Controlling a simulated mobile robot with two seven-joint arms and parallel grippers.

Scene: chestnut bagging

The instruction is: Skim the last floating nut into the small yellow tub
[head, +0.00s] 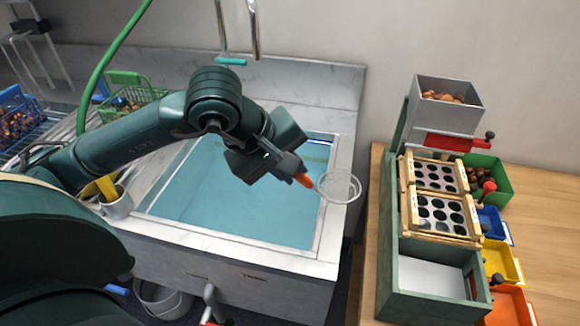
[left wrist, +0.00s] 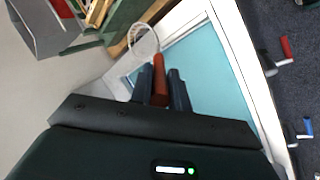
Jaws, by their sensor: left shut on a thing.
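My left gripper (head: 290,168) is shut on the orange handle of a skimmer (head: 340,187). It also shows in the left wrist view (left wrist: 160,88), with the handle between its fingers and the skimmer's round wire head (left wrist: 143,40) beyond. The head appears over the right rim of the water-filled sink (head: 225,205); its height is hard to judge. I can make out no nut in the skimmer or on the visible water; my arm hides part of the sink. A yellow tub (head: 502,262) stands at the far right, beside the sorting stand. My right gripper is not in view.
The green sorting stand (head: 430,278), with perforated trays and a hopper of nuts (head: 447,104), stands right of the sink. Blue (head: 493,224), orange (head: 509,306) and green (head: 490,170) bins line its right side. A green basket (head: 128,93) and a faucet are behind.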

